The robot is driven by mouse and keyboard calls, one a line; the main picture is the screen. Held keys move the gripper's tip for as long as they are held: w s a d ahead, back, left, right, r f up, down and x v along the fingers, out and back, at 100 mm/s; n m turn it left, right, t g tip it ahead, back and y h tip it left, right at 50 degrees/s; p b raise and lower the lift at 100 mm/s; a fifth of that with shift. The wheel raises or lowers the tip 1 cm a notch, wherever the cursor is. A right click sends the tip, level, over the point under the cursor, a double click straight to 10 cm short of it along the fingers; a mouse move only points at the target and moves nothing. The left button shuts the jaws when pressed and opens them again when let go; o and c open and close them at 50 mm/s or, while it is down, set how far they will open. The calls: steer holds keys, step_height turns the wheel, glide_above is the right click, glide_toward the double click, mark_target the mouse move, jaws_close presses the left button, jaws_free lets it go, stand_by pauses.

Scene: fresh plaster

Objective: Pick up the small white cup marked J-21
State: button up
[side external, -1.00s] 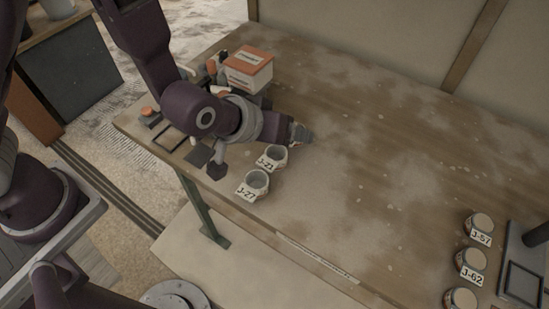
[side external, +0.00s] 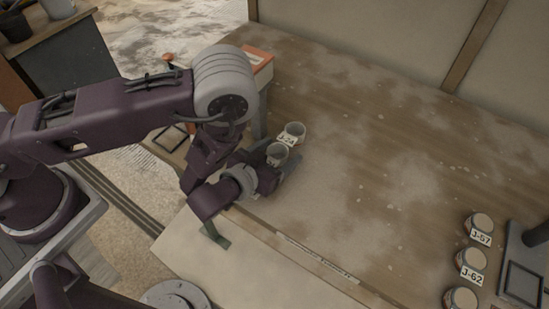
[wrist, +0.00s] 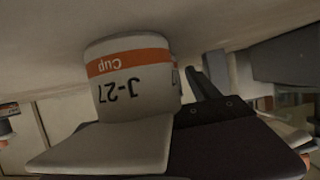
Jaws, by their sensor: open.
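The cup marked J-27 (wrist: 128,85), white with an orange band, fills the middle of the wrist view, which shows it upside down. My open gripper (side external: 274,170) is low over the table, right at a white cup (side external: 277,150) whose label it hides in the side view; this appears to be the J-27 cup. A second small white cup (side external: 293,130) stands just beyond it, farther from my gripper. Its label begins with J-2, but the last digit is too small to read surely. I cannot tell whether the fingers touch the nearer cup.
Cups marked J-57 (side external: 480,228) and J-62 (side external: 470,262) stand at the right, with another cup (side external: 461,298) below them. A dark stand (side external: 525,285) is beside them. An orange and white box (side external: 262,62) is partly behind my arm. The middle of the table is clear.

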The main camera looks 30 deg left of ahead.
steer(key=shift+s+a+f, duration=0.15)
steer(key=shift+s+f, duration=0.05)
steer(key=shift+f, duration=0.15)
jaws_close()
